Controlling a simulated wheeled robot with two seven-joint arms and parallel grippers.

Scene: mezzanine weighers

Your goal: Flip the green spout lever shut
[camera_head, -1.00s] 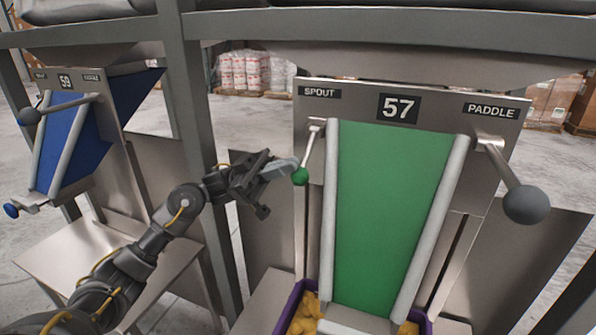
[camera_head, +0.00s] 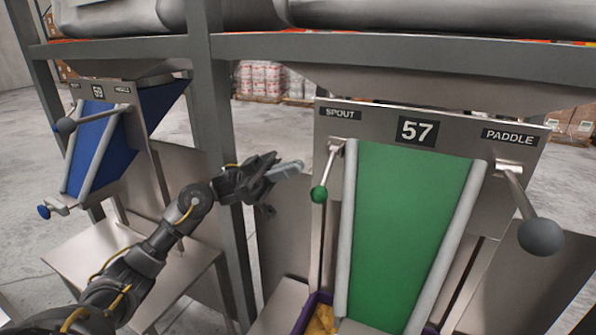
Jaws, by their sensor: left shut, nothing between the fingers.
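The green spout lever (camera_head: 319,194) is a short metal arm with a green ball. It hangs down from its pivot under the SPOUT label, at the left edge of the green chute (camera_head: 405,225) on the panel marked 57. My left gripper (camera_head: 298,167) is shut and empty. Its fingertips show up and left of the green ball, with a small gap between them in the picture. My right gripper is not in view.
A grey-ball paddle lever (camera_head: 540,237) sticks out at the right of the panel. A purple crate (camera_head: 312,302) with yellow contents is below the chute. A steel post (camera_head: 212,110) and the blue-chute station 59 (camera_head: 92,160) stand left.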

